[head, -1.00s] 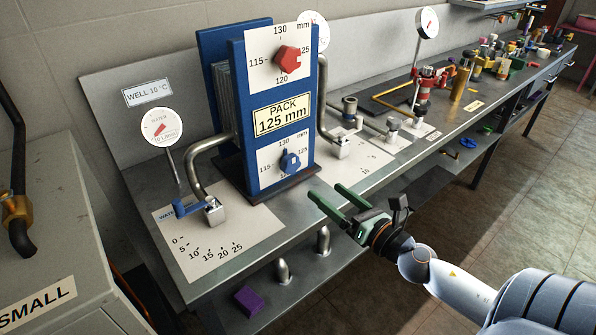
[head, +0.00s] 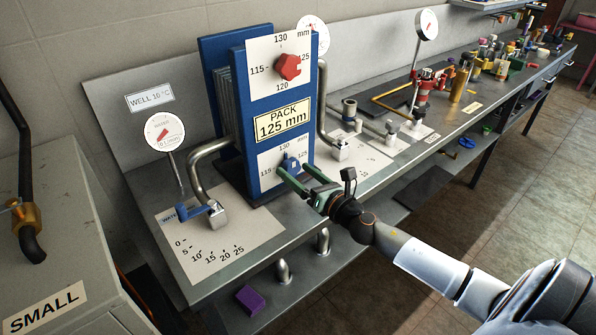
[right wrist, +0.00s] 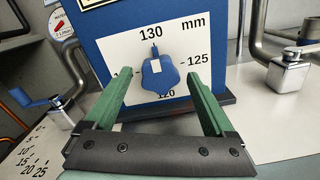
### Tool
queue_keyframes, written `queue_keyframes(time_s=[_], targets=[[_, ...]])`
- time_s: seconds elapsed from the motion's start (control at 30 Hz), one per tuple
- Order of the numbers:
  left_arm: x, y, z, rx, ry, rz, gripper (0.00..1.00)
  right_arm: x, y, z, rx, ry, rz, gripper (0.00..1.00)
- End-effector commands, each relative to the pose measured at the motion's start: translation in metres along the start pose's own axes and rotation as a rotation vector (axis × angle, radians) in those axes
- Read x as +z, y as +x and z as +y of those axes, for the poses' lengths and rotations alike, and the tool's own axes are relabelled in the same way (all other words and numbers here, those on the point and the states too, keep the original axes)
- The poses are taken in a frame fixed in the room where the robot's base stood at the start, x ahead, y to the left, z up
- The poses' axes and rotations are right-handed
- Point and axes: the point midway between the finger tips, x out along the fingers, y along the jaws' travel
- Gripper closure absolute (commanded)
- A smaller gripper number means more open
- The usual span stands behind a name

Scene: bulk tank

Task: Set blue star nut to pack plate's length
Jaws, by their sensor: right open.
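The blue star nut (head: 290,164) sits on the lower white dial (head: 267,173) of the blue pack, with marks 115, 120, 125 and 130 around it. In the right wrist view the blue star nut (right wrist: 159,76) has its narrow tip up, toward 130. The yellow pack plate (head: 282,119) above it reads 125 mm. My right gripper (head: 296,174) is open in front of the lower dial. In the right wrist view its green fingers (right wrist: 158,84) stand either side of the nut, apart from it. The left gripper is out of view.
A red star nut (head: 288,67) is on the upper dial. Bent steel pipes (head: 207,157) flank the pack. A blue-handled valve (head: 194,211) stands at the left over a scale sheet. More fittings line the bench to the right.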

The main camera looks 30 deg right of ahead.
Motion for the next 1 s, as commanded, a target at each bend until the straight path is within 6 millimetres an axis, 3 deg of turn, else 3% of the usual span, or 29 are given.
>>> queue_keyframes(time_s=[0.33,1.0], targets=[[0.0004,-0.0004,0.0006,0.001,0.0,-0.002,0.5,-0.0001,0.0024,0.0004,0.001,0.001,0.0,0.13],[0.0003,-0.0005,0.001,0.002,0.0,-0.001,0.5,-0.0002,0.0021,0.0004,0.001,0.001,0.0,0.88]])
